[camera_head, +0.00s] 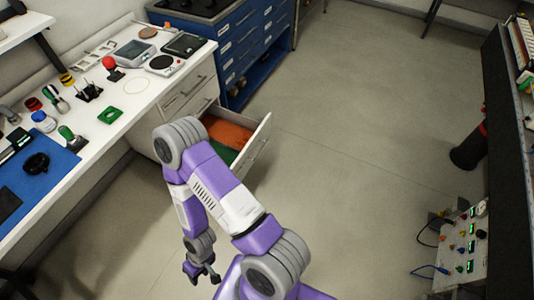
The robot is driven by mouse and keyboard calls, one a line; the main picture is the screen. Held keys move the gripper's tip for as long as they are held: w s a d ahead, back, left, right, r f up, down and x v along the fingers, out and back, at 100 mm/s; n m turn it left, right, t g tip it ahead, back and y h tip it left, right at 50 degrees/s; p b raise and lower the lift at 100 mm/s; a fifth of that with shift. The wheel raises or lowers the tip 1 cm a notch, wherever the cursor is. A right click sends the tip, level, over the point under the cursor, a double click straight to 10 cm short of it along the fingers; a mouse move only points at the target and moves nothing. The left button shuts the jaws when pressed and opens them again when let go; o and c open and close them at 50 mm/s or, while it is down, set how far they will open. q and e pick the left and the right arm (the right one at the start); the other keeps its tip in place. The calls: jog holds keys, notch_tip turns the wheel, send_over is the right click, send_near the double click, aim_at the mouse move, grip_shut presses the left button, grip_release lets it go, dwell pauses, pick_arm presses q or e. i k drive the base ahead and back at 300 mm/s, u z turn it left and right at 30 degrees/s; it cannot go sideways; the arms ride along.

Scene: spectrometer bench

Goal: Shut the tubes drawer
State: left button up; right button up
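One drawer (259,143) under the white bench stands pulled out, with a white front and orange and green areas inside. I take it to be the tubes drawer, but no label is readable. My arm hides part of its near left side. My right gripper (201,276) hangs low near the bottom of the view, well apart from the drawer and empty. Its fingers look spread, with a small gap between the tips. My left gripper is not in view.
The white bench (142,98) holds a blue mat (38,172), a scale (165,64) and several small tools. A blue cabinet (250,48) stands beyond the drawer. The floor to the drawer's right is clear. A dark cylinder (468,150) stands at far right.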

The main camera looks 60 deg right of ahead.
aim_at(225, 128)
jog(key=z, duration=2.05)
jog(key=i, duration=0.5)
jog(key=k, duration=0.4)
jog(key=u, duration=0.4)
jog(key=i, duration=1.25)
jog(key=z, duration=0.3)
